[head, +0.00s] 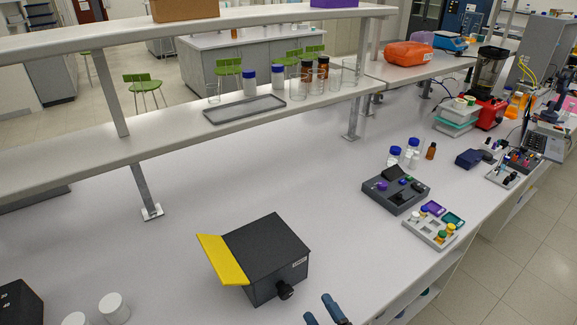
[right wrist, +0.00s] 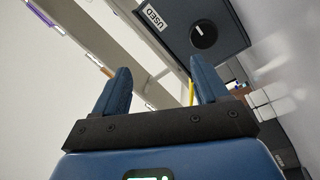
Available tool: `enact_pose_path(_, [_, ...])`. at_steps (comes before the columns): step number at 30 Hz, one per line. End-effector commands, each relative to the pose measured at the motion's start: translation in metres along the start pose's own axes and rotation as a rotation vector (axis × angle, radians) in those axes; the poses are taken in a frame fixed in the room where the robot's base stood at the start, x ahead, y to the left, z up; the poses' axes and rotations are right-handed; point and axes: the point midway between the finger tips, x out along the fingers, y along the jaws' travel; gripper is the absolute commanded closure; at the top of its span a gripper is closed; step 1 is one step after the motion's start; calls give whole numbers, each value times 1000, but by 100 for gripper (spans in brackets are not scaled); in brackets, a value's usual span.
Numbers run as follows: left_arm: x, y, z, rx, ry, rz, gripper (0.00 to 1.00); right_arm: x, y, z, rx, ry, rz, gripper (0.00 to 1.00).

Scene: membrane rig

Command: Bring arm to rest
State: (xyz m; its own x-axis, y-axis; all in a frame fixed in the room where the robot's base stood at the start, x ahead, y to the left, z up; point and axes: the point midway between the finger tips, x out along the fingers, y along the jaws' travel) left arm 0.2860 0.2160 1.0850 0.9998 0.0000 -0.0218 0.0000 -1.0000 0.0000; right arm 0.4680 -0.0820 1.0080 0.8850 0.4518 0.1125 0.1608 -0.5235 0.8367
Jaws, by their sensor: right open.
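My right gripper (head: 327,308) shows at the bottom edge of the head view, with only its two blue fingertips in sight. In the right wrist view my right gripper (right wrist: 160,90) is open and empty, its blue fingers well apart. A dark grey box (head: 265,258) with a yellow flap (head: 221,260) and a black knob stands on the bench just beyond and left of the fingertips. The box also shows in the right wrist view (right wrist: 215,15), with a "USED" label and the knob. The gripper does not appear to touch it. My left gripper is in neither view.
A grey tray (head: 408,232) and a dark rack (head: 396,189) with small items stand to the right. White jars (head: 114,308) and a black box (head: 20,302) are at the lower left. A raised shelf (head: 180,119) crosses the back. The bench middle is clear.

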Motion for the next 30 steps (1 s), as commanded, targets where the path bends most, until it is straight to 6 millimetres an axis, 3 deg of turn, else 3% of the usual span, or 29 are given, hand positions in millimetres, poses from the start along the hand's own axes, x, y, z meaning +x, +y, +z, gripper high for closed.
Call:
enact_pose_path(9, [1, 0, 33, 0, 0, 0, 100, -102, 49, 9, 616, -146, 225, 26])
enact_pose_path(18, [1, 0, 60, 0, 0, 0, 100, -184, 61, 9, 934, -265, 353, 26])
enact_pose_path(24, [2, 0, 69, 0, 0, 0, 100, -214, 52, 10, 960, -331, 364, 26])
enact_pose_path(30, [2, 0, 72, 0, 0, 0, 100, -220, 46, 13, 961, -351, 362, 26])
